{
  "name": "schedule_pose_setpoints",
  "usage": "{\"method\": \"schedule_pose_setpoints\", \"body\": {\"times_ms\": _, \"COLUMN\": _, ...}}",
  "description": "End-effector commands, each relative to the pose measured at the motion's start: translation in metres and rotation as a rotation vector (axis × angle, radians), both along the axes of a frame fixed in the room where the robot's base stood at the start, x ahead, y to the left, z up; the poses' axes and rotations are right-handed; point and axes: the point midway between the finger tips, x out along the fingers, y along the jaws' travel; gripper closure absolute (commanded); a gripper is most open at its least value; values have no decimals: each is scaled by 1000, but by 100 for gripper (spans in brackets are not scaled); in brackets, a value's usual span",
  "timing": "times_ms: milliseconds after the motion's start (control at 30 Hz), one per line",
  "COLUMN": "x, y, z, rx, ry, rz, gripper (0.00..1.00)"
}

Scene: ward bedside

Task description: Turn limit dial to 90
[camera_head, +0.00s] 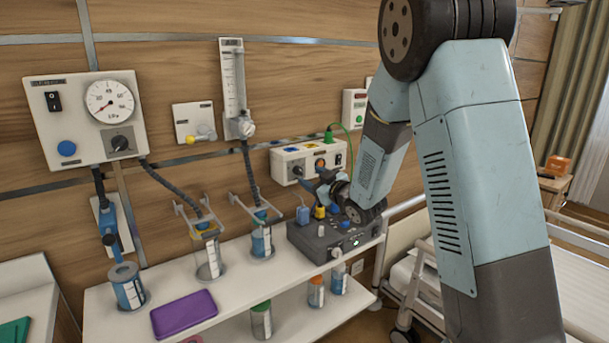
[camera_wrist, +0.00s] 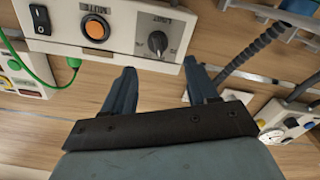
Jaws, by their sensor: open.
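The limit dial (camera_wrist: 158,42) is a dark round knob on a pale wall panel (camera_wrist: 120,22), seen upside down in the wrist view. Its pointer setting is too small to read. In the head view the panel (camera_head: 283,157) hangs above the shelf, with the dial (camera_head: 297,171) at its left. My gripper (camera_wrist: 161,78) is open and empty. Its two blue fingers reach toward the panel's edge, one on each side of the dial's line, and look apart from the dial. In the head view my gripper (camera_head: 322,186) is just below the panel, partly hidden by my arm.
The panel also has an orange button (camera_wrist: 95,29) and a black switch (camera_wrist: 39,19); a green cable (camera_wrist: 37,71) hangs nearby. A dark grey box (camera_head: 318,243) with coloured plugs stands below on the shelf. Jars and a purple tray (camera_head: 184,314) are further left.

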Motion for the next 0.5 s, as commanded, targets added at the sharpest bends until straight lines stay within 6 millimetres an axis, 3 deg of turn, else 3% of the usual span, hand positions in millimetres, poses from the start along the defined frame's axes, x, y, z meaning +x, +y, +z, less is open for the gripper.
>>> {"method": "schedule_pose_setpoints", "body": {"times_ms": 233, "x": -38, "y": -26, "z": 0, "rx": 2, "ry": 1, "rz": -2, "gripper": 42}}
{"method": "schedule_pose_setpoints", "body": {"times_ms": 500, "x": -58, "y": -39, "z": -1, "rx": 0, "ry": 0, "rz": 0, "gripper": 42}}
